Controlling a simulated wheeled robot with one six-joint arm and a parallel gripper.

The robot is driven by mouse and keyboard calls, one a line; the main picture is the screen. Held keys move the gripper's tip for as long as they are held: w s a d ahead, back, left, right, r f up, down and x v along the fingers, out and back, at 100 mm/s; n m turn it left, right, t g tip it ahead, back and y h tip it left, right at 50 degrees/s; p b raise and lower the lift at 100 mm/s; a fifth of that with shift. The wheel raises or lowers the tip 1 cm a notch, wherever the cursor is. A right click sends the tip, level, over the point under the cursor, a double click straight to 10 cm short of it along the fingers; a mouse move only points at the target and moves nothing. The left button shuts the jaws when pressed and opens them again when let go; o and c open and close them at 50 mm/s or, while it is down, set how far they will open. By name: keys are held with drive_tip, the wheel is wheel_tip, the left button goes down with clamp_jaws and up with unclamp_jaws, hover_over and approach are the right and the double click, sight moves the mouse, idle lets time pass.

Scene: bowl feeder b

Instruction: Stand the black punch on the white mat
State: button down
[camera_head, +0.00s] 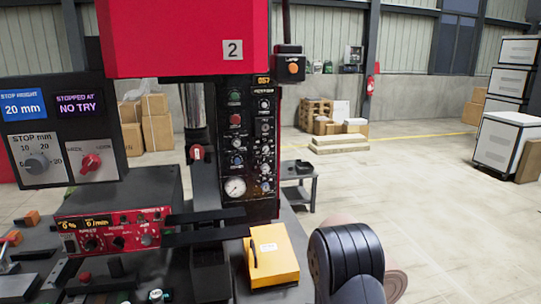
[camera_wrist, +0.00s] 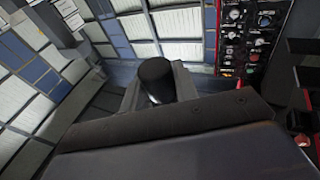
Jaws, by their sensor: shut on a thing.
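The black punch (camera_wrist: 156,72) shows in the wrist view as a short dark cylinder with a rounded top and a paler, shinier side below. My gripper (camera_wrist: 158,88) is shut on it, with a grey finger beside it on each side. The punch's lower part is hidden behind the dark gripper body. In the head view I see neither the punch nor my gripper's fingertips; only a dark rounded part of my arm shows at the lower right. The white mat is not visible in either view.
A red-topped machine marked 2 (camera_head: 180,40) with a black control panel (camera_head: 250,145) stands ahead. A yellow box (camera_head: 274,256) sits on the bench right of a red-fronted control unit (camera_head: 112,232). A small grey table (camera_head: 298,183) stands behind. The floor at right is largely clear.

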wheel_tip(320, 180, down, 7)
drive_tip(key=s+n+y, duration=0.2)
drive_tip(key=y, duration=0.3)
drive_tip(key=shift+t, duration=0.3)
